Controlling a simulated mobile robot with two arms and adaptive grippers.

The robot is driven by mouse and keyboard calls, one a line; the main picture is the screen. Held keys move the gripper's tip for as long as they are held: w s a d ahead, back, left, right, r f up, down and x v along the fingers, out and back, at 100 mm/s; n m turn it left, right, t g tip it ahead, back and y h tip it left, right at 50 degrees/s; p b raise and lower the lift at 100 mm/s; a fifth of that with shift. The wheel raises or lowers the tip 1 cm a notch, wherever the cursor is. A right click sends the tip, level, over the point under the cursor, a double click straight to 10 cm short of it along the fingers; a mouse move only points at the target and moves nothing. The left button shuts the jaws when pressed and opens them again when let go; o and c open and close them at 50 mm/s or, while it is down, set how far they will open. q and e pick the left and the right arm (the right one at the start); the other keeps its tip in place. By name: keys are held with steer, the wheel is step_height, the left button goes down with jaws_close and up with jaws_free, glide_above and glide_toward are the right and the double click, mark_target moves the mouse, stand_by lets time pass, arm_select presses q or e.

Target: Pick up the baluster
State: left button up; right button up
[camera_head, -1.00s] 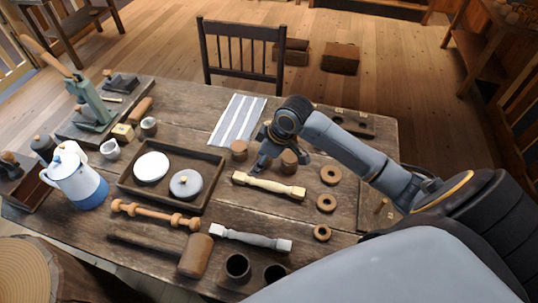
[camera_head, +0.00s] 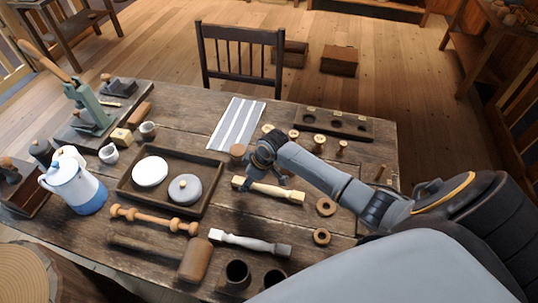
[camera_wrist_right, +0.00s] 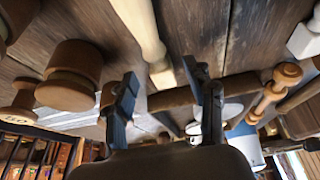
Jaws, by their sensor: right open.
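A pale yellow baluster (camera_head: 285,193) with square ends lies on the table, partly hidden by my right gripper. A white-grey turned piece (camera_head: 250,243) with square ends lies nearer the front edge. An orange-brown turned piece (camera_head: 153,220) with rounded beads lies to the left. My right gripper (camera_head: 265,184) is open and low over the pale baluster. In the right wrist view, the pale baluster (camera_wrist_right: 140,22) runs between the two spread fingers of the right gripper (camera_wrist_right: 160,72); contact cannot be told. My left gripper is not in view.
A tray (camera_head: 122,190) with two round lidded or flat pieces stands left. A mallet (camera_head: 195,260), dark cups (camera_head: 237,272) and wooden rings (camera_head: 321,237) lie around the front. Several small spools (camera_head: 318,142) and a holed rack (camera_head: 355,126) stand behind my arm.

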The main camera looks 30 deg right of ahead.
steer(key=shift+x, duration=1.25)
jaws_close()
steer(key=shift+r, duration=0.15)
